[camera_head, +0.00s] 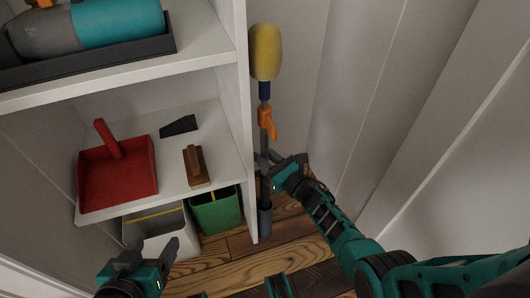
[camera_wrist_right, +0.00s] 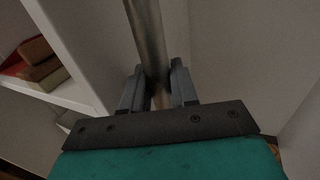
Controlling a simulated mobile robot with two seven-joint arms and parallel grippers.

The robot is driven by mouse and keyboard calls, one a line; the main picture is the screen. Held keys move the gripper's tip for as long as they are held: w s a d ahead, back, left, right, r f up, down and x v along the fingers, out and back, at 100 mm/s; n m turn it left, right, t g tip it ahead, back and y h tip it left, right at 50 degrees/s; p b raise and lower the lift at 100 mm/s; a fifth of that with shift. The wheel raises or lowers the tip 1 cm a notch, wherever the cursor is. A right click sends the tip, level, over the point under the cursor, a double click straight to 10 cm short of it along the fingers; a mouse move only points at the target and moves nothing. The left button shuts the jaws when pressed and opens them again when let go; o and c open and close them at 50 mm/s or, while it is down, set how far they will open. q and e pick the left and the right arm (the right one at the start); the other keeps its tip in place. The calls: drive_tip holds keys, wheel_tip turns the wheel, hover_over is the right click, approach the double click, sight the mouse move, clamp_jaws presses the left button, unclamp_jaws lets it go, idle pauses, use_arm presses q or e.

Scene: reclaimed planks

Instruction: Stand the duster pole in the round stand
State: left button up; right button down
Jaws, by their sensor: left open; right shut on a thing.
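The duster pole (camera_head: 263,107) stands about upright beside the shelf unit's right side panel, with a yellow duster head (camera_head: 265,52) on top and a blue collar under it. My right gripper (camera_head: 268,167) is shut on the pole below an orange clip-like part. In the right wrist view the grey pole (camera_wrist_right: 147,40) runs between the two fingers (camera_wrist_right: 160,88). A dark grey round tube (camera_head: 265,220), apparently the round stand, is at floor level below my right gripper. I cannot tell whether the pole's foot is inside it. My left gripper (camera_head: 158,258) is open and empty at the lower left.
A white shelf unit (camera_head: 246,130) stands left of the pole. It holds a red dustpan (camera_head: 117,178), a brush (camera_head: 196,166) and a teal-and-grey bottle (camera_head: 115,22). A green bin (camera_head: 217,213) and a pale bin (camera_head: 160,224) are below. A wall closes the right side.

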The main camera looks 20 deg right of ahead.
use_arm(q)
drive_tip(key=shift+w+r, duration=0.1)
use_arm(e)
drive_tip(key=shift+w, duration=0.1)
drive_tip(key=c, duration=0.8)
unclamp_jaws()
drive_tip(key=shift+f, duration=0.1)
drive_tip(key=shift+s+f, duration=0.15)
drive_tip(key=shift+s, duration=0.05)
drive_tip(key=shift+s+d, duration=0.1)
drive_tip(key=shift+s, duration=0.25)
use_arm(q)
drive_tip(key=p, duration=0.1)
drive_tip(key=a+r+p, duration=0.1)
drive_tip(key=shift+s+y+p, duration=0.25)
drive_tip(key=shift+y+p, duration=0.05)
drive_tip(key=shift+p, duration=0.1)
use_arm(e)
drive_tip(key=v, duration=1.2)
drive_tip(key=shift+w+d, duration=0.1)
drive_tip(key=shift+d, duration=0.1)
use_arm(q)
drive_tip(key=shift+d, duration=0.15)
